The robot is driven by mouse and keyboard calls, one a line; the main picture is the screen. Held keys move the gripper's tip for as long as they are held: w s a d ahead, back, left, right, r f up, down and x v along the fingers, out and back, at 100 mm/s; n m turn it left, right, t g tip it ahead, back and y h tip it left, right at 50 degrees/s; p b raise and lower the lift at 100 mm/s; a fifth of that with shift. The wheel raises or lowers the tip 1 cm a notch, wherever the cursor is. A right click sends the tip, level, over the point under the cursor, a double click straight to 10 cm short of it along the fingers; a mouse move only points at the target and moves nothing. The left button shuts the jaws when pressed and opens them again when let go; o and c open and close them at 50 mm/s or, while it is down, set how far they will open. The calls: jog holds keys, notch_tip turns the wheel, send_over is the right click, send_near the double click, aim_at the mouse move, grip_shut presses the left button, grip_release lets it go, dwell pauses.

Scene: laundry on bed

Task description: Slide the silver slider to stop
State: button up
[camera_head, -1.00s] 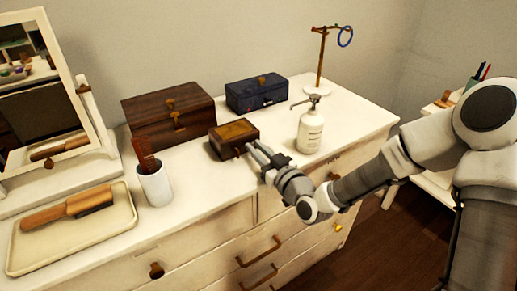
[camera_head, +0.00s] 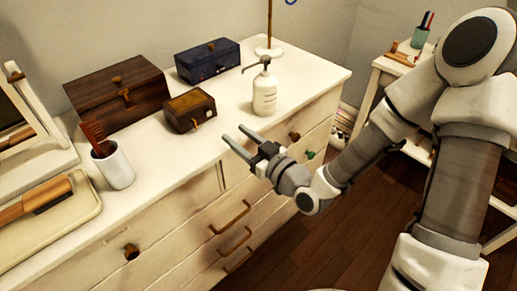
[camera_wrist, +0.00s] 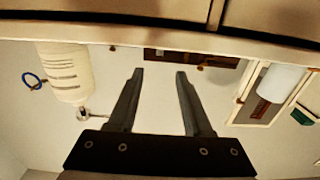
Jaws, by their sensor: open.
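I cannot make out a silver slider in either view. A small brown wooden box (camera_head: 190,110) with a brass-coloured front catch (camera_head: 195,123) sits near the dresser's front edge. My gripper (camera_head: 236,134) is open and empty, apart from the box, to its lower right by the dresser's front edge. In the wrist view the open fingers (camera_wrist: 160,72) have nothing between them. That view is upside down, with a dark wooden box (camera_wrist: 195,57) partly cut off by the dresser edge. A dark blue box (camera_head: 208,60) with small front fittings, too small to tell apart, stands farther back.
A white pump bottle (camera_head: 265,95) stands right of the small box. A large wooden box (camera_head: 118,93), a white cup (camera_head: 114,168) with a comb, and a tray (camera_head: 85,205) with a brush are left. Drawer handles (camera_head: 230,217) stick out from the dresser (camera_head: 170,215) front.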

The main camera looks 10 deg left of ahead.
jog(key=shift+s+d+r+p, duration=0.25)
jog(key=shift+s+d+p, duration=0.3)
jog(key=shift+d, duration=0.15)
jog(key=shift+d+r+p, duration=0.1)
jog(key=shift+d+p, duration=0.1)
jog(key=shift+p, duration=0.9)
jog(key=shift+f+p+v, duration=0.15)
jog(key=shift+p+v, duration=1.15)
jog(key=shift+p, duration=0.3)
jog(key=shift+f+p+v, duration=0.2)
jog(key=shift+p+v, duration=1.1)
jog(key=shift+p, duration=0.25)
jog(key=shift+s+a, duration=0.15)
